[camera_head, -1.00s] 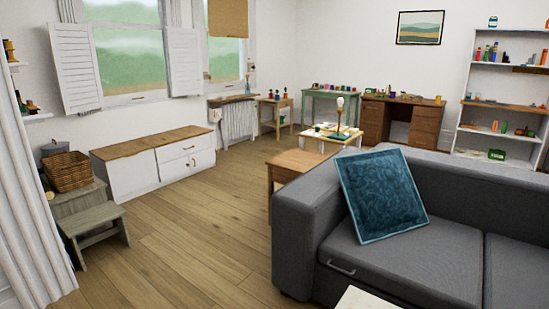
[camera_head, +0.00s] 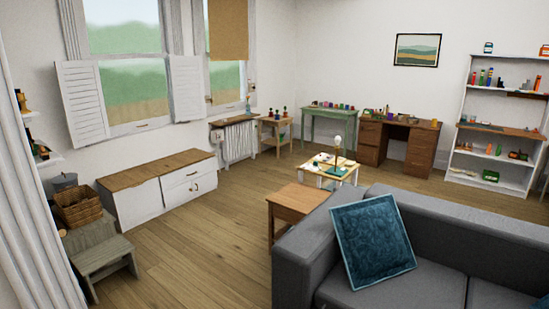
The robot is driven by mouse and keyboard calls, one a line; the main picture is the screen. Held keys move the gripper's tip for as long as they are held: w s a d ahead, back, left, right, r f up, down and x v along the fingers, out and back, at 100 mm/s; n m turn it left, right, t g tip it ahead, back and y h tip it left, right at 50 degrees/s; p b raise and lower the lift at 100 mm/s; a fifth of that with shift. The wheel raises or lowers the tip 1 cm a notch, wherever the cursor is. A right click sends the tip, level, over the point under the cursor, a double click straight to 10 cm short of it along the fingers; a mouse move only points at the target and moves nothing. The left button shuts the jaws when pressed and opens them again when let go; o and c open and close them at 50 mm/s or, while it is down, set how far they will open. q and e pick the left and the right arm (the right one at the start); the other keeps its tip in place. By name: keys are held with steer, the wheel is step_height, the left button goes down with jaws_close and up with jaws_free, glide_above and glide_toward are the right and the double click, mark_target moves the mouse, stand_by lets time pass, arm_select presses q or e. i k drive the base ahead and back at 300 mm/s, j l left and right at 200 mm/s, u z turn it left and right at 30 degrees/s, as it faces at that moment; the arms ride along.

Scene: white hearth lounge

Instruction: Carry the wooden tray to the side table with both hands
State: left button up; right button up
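Neither of my grippers is in view. I cannot make out a wooden tray anywhere. A small wooden table (camera_head: 300,197), possibly the side table, stands at the left end of the grey sofa; its bare brown top shows, and the sofa hides part of its legs. Another small wooden stand (camera_head: 273,131) by the radiator holds several small items.
The grey sofa (camera_head: 440,235) with a blue cushion (camera_head: 371,240) blocks the lower right. A low white cabinet (camera_head: 163,190) and grey step stool (camera_head: 103,255) line the left. A cluttered low table (camera_head: 335,171) stands farther back. The wooden floor (camera_head: 205,250) between is clear.

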mark_target(301, 196)
steer(key=z, duration=0.9)
steer(key=i+j+z, duration=0.2)
steer(key=j, duration=0.15)
steer(key=j+z, duration=0.15)
steer(key=j, duration=0.25)
